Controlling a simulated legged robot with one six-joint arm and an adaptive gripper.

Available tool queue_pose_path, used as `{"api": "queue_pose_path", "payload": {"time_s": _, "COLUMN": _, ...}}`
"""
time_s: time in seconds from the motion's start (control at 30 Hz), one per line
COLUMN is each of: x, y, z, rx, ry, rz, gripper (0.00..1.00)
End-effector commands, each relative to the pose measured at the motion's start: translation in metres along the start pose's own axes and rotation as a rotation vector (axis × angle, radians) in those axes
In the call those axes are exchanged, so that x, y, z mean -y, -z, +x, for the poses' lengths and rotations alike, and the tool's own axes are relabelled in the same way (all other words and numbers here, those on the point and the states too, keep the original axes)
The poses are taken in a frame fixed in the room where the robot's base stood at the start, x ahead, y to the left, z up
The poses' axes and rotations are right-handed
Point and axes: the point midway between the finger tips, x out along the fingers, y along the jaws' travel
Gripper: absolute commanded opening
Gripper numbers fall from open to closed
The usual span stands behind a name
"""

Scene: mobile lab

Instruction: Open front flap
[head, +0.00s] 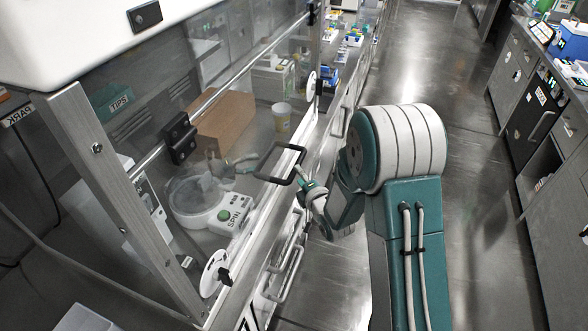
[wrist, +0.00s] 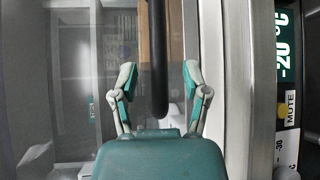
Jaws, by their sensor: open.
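The front flap (head: 150,172) is a clear panel in a metal frame on the left of the head view. It looks shut. A black bar handle (head: 286,152) stands out from its front side. My gripper (head: 306,187) is open beside the handle's near end. In the wrist view the handle (wrist: 158,60) runs vertically between the two spread fingers of my gripper (wrist: 160,78), with a gap visible on each side. I cannot tell whether either finger touches it. The clear panel (wrist: 80,75) shows behind and left of the fingers.
Drawer handles (head: 290,270) stick out below. A drawer counter (head: 512,92) lines the right side. Bare floor (head: 470,150) lies between. A "-20 °C" display (wrist: 287,55) is at right.

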Motion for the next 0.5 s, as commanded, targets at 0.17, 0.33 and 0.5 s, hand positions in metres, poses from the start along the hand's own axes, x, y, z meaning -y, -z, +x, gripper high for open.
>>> {"api": "queue_pose_path", "payload": {"time_s": 0.17, "x": 0.0, "y": 0.001, "z": 0.028, "rx": 0.001, "ry": -0.001, "rz": -0.001, "gripper": 0.6}}
{"api": "queue_pose_path", "payload": {"time_s": 0.33, "x": 0.0, "y": 0.002, "z": 0.039, "rx": 0.0, "ry": 0.001, "rz": -0.001, "gripper": 0.6}}
{"api": "queue_pose_path", "payload": {"time_s": 0.5, "x": 0.0, "y": 0.002, "z": 0.041, "rx": 0.0, "ry": 0.001, "rz": -0.001, "gripper": 0.6}}
